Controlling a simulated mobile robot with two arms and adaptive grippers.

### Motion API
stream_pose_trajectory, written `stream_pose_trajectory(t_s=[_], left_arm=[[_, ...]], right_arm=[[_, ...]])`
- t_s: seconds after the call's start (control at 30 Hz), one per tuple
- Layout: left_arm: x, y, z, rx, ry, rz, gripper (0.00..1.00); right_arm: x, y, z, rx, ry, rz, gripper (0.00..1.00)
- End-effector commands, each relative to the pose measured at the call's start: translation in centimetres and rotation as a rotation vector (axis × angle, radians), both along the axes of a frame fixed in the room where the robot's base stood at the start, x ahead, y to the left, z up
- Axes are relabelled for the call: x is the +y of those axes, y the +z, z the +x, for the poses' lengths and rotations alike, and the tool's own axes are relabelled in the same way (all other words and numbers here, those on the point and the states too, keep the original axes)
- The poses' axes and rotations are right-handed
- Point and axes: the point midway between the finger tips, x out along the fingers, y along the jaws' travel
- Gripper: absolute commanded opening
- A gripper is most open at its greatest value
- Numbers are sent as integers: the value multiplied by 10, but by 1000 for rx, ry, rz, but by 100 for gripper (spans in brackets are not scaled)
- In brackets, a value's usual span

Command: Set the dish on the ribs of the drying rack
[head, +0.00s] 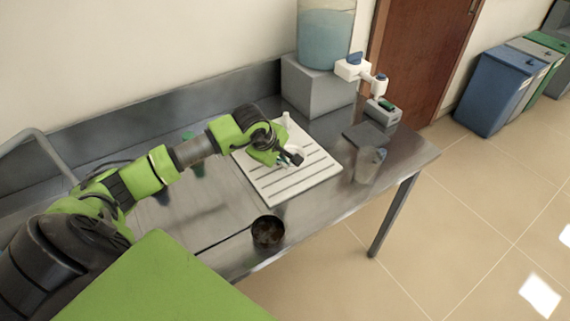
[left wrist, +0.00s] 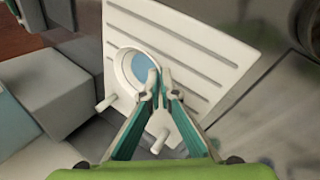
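The drying rack (head: 272,190) is a white ribbed board lying on the metal table, with its ribs also showing in the left wrist view (left wrist: 215,72). Short white pegs (left wrist: 160,138) stand up near one edge. The dish (left wrist: 122,72) is small, round and white with a blue inside; in the head view it (head: 297,148) is partly hidden by the gripper. My left gripper (head: 290,160) is over the rack. In the left wrist view its fingertips (left wrist: 159,86) are close together at the dish's rim and seem to pinch it. I cannot tell whether the dish touches the ribs. My right gripper is out of view.
A dark round bowl (head: 268,231) stands near the table's front edge. A clear glass vessel (head: 369,166) and a dark flat plate (head: 371,134) are right of the rack. A water tank on a grey block (head: 316,90) and a white device (head: 382,108) stand behind.

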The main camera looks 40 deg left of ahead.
Motion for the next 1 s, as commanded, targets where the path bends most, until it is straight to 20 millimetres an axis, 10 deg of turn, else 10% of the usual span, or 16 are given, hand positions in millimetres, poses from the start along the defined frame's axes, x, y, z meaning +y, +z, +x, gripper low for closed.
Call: stream_pose_trajectory(t_s=[1.0], left_arm=[[3, -45, 11, -2, 0, 0, 11]], right_arm=[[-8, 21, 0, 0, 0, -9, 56]])
